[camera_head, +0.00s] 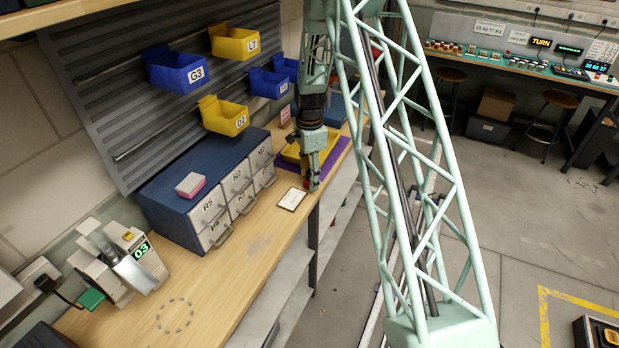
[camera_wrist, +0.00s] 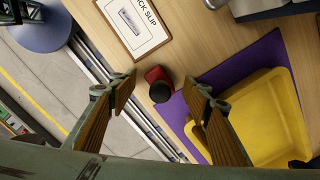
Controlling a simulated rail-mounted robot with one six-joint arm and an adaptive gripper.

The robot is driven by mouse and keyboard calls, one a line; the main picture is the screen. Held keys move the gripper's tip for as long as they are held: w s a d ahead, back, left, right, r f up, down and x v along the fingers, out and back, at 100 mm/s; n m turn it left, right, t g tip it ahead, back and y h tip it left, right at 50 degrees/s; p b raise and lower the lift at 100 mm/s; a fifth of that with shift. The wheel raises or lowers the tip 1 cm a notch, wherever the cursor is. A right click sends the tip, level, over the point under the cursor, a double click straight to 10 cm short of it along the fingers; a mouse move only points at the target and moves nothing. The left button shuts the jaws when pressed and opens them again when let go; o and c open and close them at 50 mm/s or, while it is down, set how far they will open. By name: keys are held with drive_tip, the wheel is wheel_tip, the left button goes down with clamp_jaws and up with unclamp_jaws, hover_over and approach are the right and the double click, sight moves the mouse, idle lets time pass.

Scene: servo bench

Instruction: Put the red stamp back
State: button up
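The red stamp (camera_wrist: 154,73), with a round black knob (camera_wrist: 160,93), is on the wooden bench between the framed pick slip (camera_wrist: 137,24) and the purple mat (camera_wrist: 240,62). My gripper (camera_wrist: 159,78) is open in the wrist view, with one finger on each side of the stamp. I see gaps on both sides, and the fingers hold nothing. In the head view, my gripper (camera_head: 313,184) points down over the bench edge, with a bit of the red stamp (camera_head: 307,183) beside its tips. The yellow tray (camera_wrist: 262,118) sits on the mat.
A blue drawer cabinet (camera_head: 160,190) with a pink-and-white block (camera_head: 190,185) on top stands left of my gripper. Coloured bins (camera_head: 235,42) hang on the back panel. A scale-like device (camera_head: 125,265) stands at the near end. The bench (camera_head: 215,290) front is mostly clear.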

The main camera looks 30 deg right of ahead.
drive_tip(key=shift+r, duration=0.15)
wheel_tip(320, 180, up, 11)
drive_tip(key=shift+r, duration=0.5)
idle(0.6)
idle(0.6)
drive_tip(key=s+a+r+n+t, duration=0.1)
drive_tip(key=s+a+r+n, duration=0.2)
drive_tip(key=s+a+r, duration=0.45)
drive_tip(key=s+a+r+n, duration=0.25)
drive_tip(key=s+r, duration=0.25)
drive_tip(key=r, duration=0.6)
drive_tip(key=s+a+r+n+t, duration=0.1)
drive_tip(key=s+a+r+n, duration=0.3)
drive_tip(key=s+r, duration=0.4)
drive_tip(key=s+a+r+n, duration=0.2)
drive_tip(key=s+n, duration=0.1)
drive_tip(key=s, duration=0.7)
drive_tip(key=s+a+r+n+t, duration=0.1)
drive_tip(key=s+a+r+n, duration=0.2)
drive_tip(key=s, duration=0.7)
drive_tip(key=s+a+r+n, duration=0.2)
drive_tip(key=s+a+n, duration=0.1)
drive_tip(key=s, duration=0.7)
drive_tip(key=shift+s+a+r+n+t, duration=0.2)
drive_tip(key=shift+r+n+t, duration=0.2)
drive_tip(key=shift+n, duration=0.05)
